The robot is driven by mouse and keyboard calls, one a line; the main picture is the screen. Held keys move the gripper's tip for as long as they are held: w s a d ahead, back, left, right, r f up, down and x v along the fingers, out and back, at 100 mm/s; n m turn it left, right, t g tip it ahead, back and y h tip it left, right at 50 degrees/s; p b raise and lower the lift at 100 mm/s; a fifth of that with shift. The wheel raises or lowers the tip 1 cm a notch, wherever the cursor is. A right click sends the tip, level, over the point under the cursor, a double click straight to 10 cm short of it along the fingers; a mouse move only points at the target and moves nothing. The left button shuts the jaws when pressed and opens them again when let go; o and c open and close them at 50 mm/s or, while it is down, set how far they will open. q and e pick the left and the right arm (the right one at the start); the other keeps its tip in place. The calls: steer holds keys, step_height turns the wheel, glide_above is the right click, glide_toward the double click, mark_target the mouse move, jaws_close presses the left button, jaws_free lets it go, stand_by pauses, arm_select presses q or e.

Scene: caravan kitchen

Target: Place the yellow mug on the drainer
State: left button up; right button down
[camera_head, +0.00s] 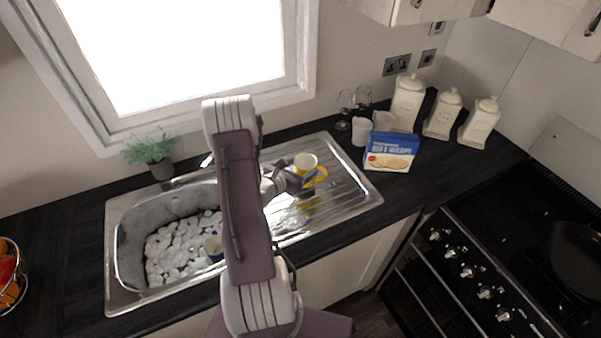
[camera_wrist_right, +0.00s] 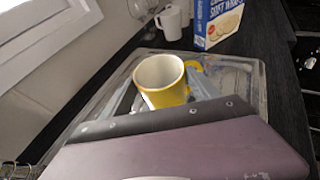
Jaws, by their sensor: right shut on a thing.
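The yellow mug (camera_head: 305,161), white inside, is upright over the ridged metal drainer (camera_head: 350,194) right of the sink. It also shows in the right wrist view (camera_wrist_right: 163,84), with its yellow handle to the right. My right gripper (camera_head: 297,181) is shut on the mug; its fingertips are partly hidden by my wrist and the mug. A yellow reflection shows on the metal below. I cannot tell whether the mug's base touches the drainer. My left gripper is not in view.
The sink basin (camera_head: 128,240) holds white foam-like lumps and a cup (camera_head: 214,246). Behind the drainer stand a blue food box (camera_head: 390,152), white mugs (camera_head: 361,131), glasses (camera_head: 345,103) and canisters (camera_head: 443,114). A plant (camera_head: 150,152) stands behind the sink. The drainer's right part is clear.

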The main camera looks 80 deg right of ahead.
mark_target(301, 174)
steer(key=shift+s+f, duration=0.2)
steer(key=shift+f, duration=0.95)
steer(key=shift+w+d+f, duration=0.1)
steer(key=shift+d+f, duration=0.05)
steer(key=shift+f, duration=0.05)
steer(key=shift+f+b, duration=0.2)
steer(key=shift+b, duration=0.1)
steer(key=shift+c, duration=1.1)
jaws_free()
steer(key=shift+r, duration=0.1)
steer(key=shift+o, duration=0.2)
